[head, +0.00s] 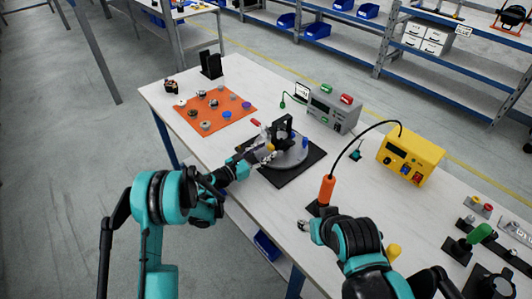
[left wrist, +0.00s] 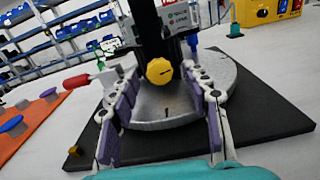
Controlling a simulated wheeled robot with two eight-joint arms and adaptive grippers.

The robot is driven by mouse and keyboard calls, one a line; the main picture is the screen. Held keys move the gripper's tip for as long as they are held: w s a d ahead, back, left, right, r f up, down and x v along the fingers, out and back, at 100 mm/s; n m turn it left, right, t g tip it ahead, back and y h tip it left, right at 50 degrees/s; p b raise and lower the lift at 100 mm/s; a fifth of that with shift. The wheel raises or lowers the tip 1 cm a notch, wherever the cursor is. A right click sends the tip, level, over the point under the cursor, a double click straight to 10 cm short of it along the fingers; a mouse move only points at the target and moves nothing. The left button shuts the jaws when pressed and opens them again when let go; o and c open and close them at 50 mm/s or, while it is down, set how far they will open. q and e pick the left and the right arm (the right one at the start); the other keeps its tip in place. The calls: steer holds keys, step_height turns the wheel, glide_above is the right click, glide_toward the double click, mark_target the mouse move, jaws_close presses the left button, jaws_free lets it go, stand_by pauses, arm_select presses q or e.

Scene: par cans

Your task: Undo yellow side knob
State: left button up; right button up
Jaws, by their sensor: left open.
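The yellow side knob (left wrist: 159,71) faces me on a dark upright fixture (left wrist: 156,35) in the left wrist view. The fixture stands on a round grey base (left wrist: 165,112) on a black mat (left wrist: 262,112). My left gripper (left wrist: 165,95) is open, its two purple-padded fingers on either side of the knob's line with a gap to each. In the head view the knob (head: 270,147) shows small beside my left gripper (head: 262,152). My right arm (head: 352,242) is low near the table's front edge; its gripper (head: 304,226) is small and its jaws are unclear.
An orange mat (head: 228,105) with several small knobs lies left of the fixture. A grey box (head: 335,108) stands behind it. A yellow box (head: 409,157) and an orange-handled tool (head: 326,190) are to the right. White table surface is free between them.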

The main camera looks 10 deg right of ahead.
arm_select(q)
steer(key=shift+w+d, duration=0.2)
steer(key=shift+d, duration=0.15)
jaws_close()
steer(key=n, duration=0.5)
steer(key=shift+n, duration=0.4)
jaws_free()
